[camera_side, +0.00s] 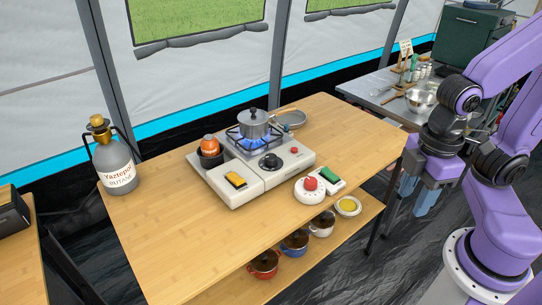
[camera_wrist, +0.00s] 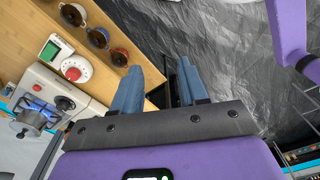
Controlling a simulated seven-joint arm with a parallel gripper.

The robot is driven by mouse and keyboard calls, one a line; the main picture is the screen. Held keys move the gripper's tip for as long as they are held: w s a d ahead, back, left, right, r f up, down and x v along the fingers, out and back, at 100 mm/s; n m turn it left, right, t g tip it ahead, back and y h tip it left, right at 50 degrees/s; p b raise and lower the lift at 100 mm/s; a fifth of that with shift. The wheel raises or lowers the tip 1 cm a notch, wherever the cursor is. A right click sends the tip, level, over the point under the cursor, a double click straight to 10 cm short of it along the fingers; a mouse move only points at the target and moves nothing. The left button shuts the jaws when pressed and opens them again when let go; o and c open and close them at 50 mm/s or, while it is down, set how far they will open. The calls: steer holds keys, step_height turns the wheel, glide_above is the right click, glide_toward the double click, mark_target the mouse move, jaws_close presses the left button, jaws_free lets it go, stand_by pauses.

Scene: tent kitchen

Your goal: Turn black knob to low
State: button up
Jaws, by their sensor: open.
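The black knob (camera_side: 270,161) is on the front of a white camping stove (camera_side: 237,193) on the wooden table. It also shows in the wrist view (camera_wrist: 64,103) at the left. Its pointer and markings are too small to read. My gripper (camera_side: 425,202) is right of the table's edge, well away from the knob, pointing down. In the wrist view its two blue fingers (camera_wrist: 157,88) are spread apart with nothing between them.
A white timer (camera_side: 309,190) with a red dial and a green-screened device (camera_side: 330,178) sit right of the stove. An orange-topped item (camera_side: 209,145) stands at its left. A butane bottle (camera_side: 113,162) stands at the far left. The table's front left is clear.

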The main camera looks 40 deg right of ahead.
steer(key=o, duration=0.4)
steer(key=shift+c, duration=0.2)
steer(key=m+t+y, duration=0.1)
steer(key=m+y, duration=0.3)
steer(key=m, duration=2.8)
glide_above(271, 156)
steer(key=s+d, duration=0.2)
steer(key=d, duration=0.5)
steer(key=f, duration=0.1)
steer(key=x, duration=1.7)
steer(key=shift+a+f, duration=0.15)
steer(key=shift+f, duration=0.2)
steer(key=c, duration=1)
